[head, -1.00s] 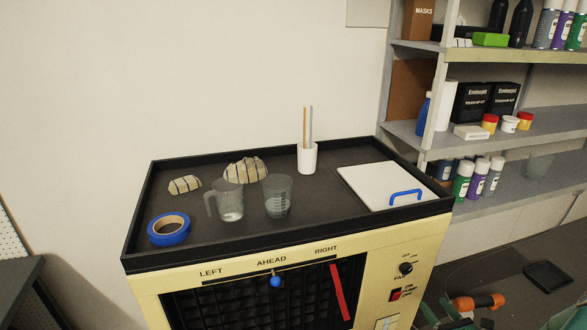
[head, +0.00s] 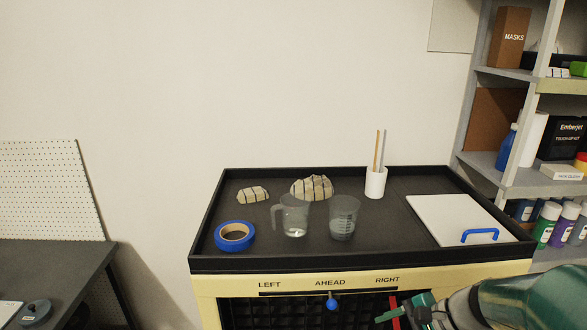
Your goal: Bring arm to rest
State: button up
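My arm, with green and grey links, enters at the bottom right of the head view. Its end, where my gripper (head: 412,309) is, lies in front of the cabinet's front face, near the red strip (head: 395,310). My gripper is partly cut off by the lower edge, and I cannot tell whether its fingers are open or shut. No held object can be made out.
The cabinet's black-rimmed tray top (head: 360,258) bears blue tape (head: 235,236), two clear cups (head: 343,218), wrapped lumps (head: 312,187), a white holder (head: 375,183) and a white lid (head: 450,215). Shelves (head: 530,183) stand right; a dark table (head: 60,262) stands left.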

jog(key=s+a+r+n+t+h, duration=0.2)
jog(key=s+a+r+n+h, duration=0.3)
jog(key=n, duration=0.8)
jog(key=s+r+h, duration=0.3)
jog(key=s+r, duration=0.2)
jog(key=r, duration=0.1)
jog(key=shift+r, duration=0.1)
